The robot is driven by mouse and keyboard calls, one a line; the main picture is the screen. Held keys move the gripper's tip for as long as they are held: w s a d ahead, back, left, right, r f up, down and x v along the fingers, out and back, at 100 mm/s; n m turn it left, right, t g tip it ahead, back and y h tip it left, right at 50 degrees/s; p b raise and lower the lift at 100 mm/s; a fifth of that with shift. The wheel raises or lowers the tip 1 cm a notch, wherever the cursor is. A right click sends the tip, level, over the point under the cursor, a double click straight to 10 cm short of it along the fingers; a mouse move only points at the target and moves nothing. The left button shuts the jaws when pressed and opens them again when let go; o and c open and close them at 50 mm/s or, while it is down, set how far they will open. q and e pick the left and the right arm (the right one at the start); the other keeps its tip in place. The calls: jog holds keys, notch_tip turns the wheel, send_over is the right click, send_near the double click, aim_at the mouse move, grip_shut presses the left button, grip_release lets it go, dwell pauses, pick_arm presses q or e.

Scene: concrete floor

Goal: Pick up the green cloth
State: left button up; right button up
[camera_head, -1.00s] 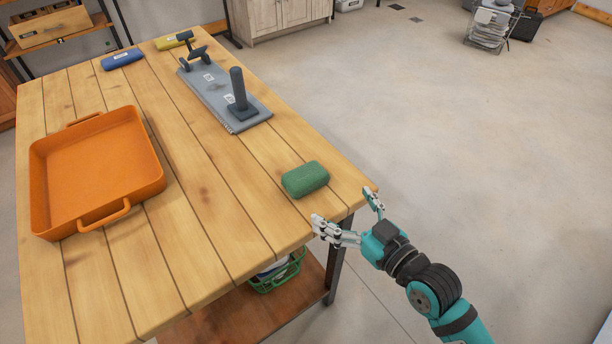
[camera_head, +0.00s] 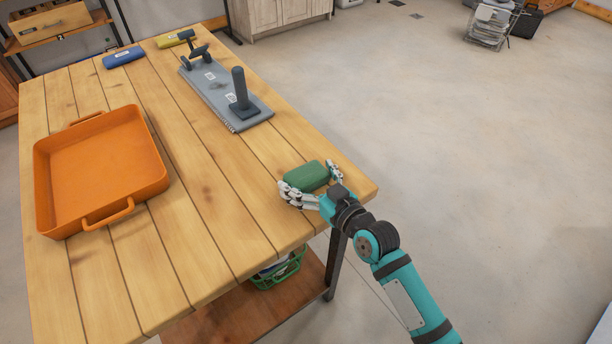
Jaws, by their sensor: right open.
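The green cloth (camera_head: 306,176) is a rolled bundle lying on the wooden table (camera_head: 225,215) near its right edge. My right gripper (camera_head: 309,180) is at the cloth, with one finger at its left end and the other at its right end. The fingers are spread apart around the cloth, and the gripper is open. Part of the cloth's near side is hidden by the fingers. Whether the fingers touch it is hard to tell. My left gripper is not in view.
An orange tray (camera_head: 158,186) stands on the table's left side. A grey board (camera_head: 208,92) with dark handled tools lies behind the cloth. A blue cloth (camera_head: 124,57) and a yellow cloth (camera_head: 172,41) lie at the far end. A green basket (camera_head: 283,272) sits on the shelf below.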

jog(key=shift+c, duration=0.4)
jog(key=c, duration=0.6)
jog(key=shift+r, duration=0.15)
jog(key=shift+c, duration=0.3)
